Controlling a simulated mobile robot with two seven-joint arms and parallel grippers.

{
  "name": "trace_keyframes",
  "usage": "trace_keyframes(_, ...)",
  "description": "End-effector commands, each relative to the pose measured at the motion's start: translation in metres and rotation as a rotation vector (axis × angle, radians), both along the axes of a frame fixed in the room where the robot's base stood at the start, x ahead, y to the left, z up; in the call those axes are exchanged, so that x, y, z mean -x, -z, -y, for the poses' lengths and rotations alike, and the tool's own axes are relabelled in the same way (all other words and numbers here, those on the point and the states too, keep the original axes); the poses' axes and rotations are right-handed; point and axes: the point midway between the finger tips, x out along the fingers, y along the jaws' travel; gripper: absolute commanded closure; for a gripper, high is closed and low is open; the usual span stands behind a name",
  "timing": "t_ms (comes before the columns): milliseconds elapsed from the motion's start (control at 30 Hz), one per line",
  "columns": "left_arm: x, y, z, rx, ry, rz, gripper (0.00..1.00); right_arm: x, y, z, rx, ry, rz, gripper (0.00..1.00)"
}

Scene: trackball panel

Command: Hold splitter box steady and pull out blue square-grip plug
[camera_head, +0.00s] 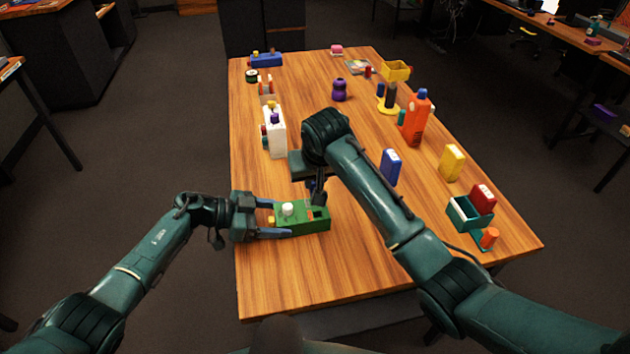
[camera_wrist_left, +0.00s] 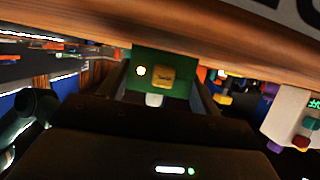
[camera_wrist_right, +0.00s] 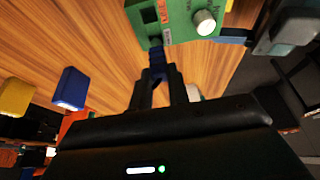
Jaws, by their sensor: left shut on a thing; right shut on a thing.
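The green splitter box (camera_head: 302,226) lies on the table near its front left, with a white knob (camera_head: 288,208) on top. My left gripper (camera_head: 282,219) is shut on the box from the left, one finger along each long side. The left wrist view shows the box's end (camera_wrist_left: 143,82) with a yellow square part (camera_wrist_left: 163,77). My right gripper (camera_head: 318,203) points down over the right end of the box. In the right wrist view it is shut on the blue plug (camera_wrist_right: 156,60). A dark square opening (camera_wrist_right: 150,15) shows in the box; I cannot tell whether plug and box touch.
A white box (camera_head: 274,132) with coloured plugs stands behind. A blue box (camera_head: 390,166), yellow box (camera_head: 452,162) and orange bottle (camera_head: 415,122) stand to the right. The front table strip is clear.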

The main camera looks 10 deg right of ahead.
Motion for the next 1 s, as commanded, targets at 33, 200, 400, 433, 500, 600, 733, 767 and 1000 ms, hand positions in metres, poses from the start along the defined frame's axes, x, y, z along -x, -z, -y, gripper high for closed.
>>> trace_keyframes(33, 0.0, 0.0, 0.0, -0.001, 0.0, -0.001, 0.62, 0.0, -0.002, 0.0, -0.001, 0.0, 0.002, 1.0)
trace_keyframes(200, 0.0, 0.0, 0.0, -0.001, 0.001, -0.001, 0.62, 0.0, -0.007, 0.0, -0.001, 0.0, 0.003, 1.0)
trace_keyframes(400, 0.0, 0.0, 0.0, -0.001, 0.001, -0.001, 0.62, 0.0, -0.011, 0.0, -0.001, 0.0, 0.002, 1.0)
trace_keyframes(433, 0.0, 0.0, 0.0, -0.001, 0.001, -0.001, 0.62, 0.0, -0.013, 0.0, -0.001, 0.0, 0.002, 1.0)
trace_keyframes(500, 0.0, 0.0, 0.0, -0.001, 0.001, -0.001, 0.62, -0.001, -0.017, 0.0, -0.001, 0.0, 0.003, 1.0)
trace_keyframes(600, 0.0, 0.001, 0.0, -0.001, 0.001, -0.001, 0.62, 0.0, -0.023, 0.0, -0.001, 0.0, 0.002, 1.0)
trace_keyframes(733, 0.0, 0.001, 0.0, -0.001, 0.001, -0.001, 0.62, -0.001, -0.031, -0.001, -0.002, -0.001, 0.003, 1.0)
trace_keyframes(767, 0.0, 0.001, 0.0, -0.001, 0.001, -0.001, 0.62, 0.0, -0.033, -0.001, -0.002, -0.001, 0.003, 1.0)
trace_keyframes(1000, 0.0, 0.001, 0.0, -0.001, 0.001, -0.001, 0.62, 0.0, -0.047, -0.001, -0.002, -0.002, 0.002, 1.0)
